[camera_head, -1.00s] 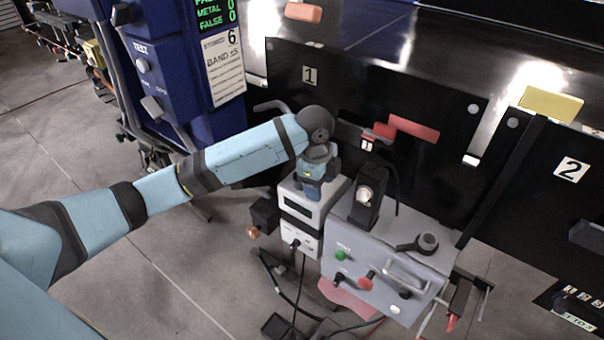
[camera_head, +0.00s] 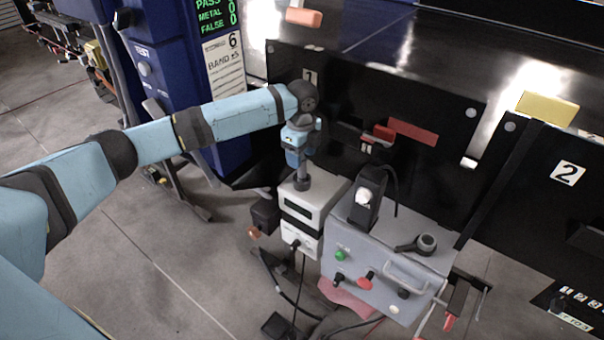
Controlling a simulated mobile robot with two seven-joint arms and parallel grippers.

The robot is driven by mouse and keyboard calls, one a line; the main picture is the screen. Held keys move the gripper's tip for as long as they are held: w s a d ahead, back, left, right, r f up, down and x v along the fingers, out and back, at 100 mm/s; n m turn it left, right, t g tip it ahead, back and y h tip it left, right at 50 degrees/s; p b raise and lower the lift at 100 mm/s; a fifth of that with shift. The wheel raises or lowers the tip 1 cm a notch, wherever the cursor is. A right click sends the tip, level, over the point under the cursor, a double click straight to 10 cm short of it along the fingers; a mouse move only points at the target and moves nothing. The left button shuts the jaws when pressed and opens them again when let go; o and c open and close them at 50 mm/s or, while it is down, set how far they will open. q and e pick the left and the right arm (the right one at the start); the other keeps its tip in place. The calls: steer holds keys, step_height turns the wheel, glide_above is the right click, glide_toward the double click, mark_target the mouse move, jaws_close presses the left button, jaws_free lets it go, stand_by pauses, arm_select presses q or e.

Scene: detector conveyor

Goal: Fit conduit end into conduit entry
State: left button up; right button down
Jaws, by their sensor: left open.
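My left gripper (camera_head: 297,160) points down above the white box (camera_head: 314,198), and its fingers are too small to make out clearly. Below it, a short dark upright piece with a round dark collar (camera_head: 302,183) stands on the box top. The collar and piece may be the conduit entry and conduit end, but I cannot tell which is which or how deep one sits. The gripper is open, just above or around the top of the upright piece. My right gripper is out of view.
A grey control box (camera_head: 385,262) with buttons and a black lamp unit (camera_head: 367,200) stands right of the white box. A blue cabinet (camera_head: 185,75) is behind left. Black conveyor panels (camera_head: 440,130) rise behind. Cables lie on the floor below.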

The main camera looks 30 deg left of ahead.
mark_target(302, 173)
arm_select(q)
steer(key=shift+w+a+f+p, duration=0.1)
steer(key=shift+f+p, duration=0.15)
steer(key=shift+f, duration=0.65)
steer(key=shift+w+d+f+p, duration=0.1)
steer(key=shift+f+p, duration=0.15)
steer(key=shift+f, duration=0.7)
steer(key=shift+w+a+f+p, duration=0.1)
steer(key=shift+f+p, duration=0.15)
steer(key=shift+f, duration=0.65)
jaws_close()
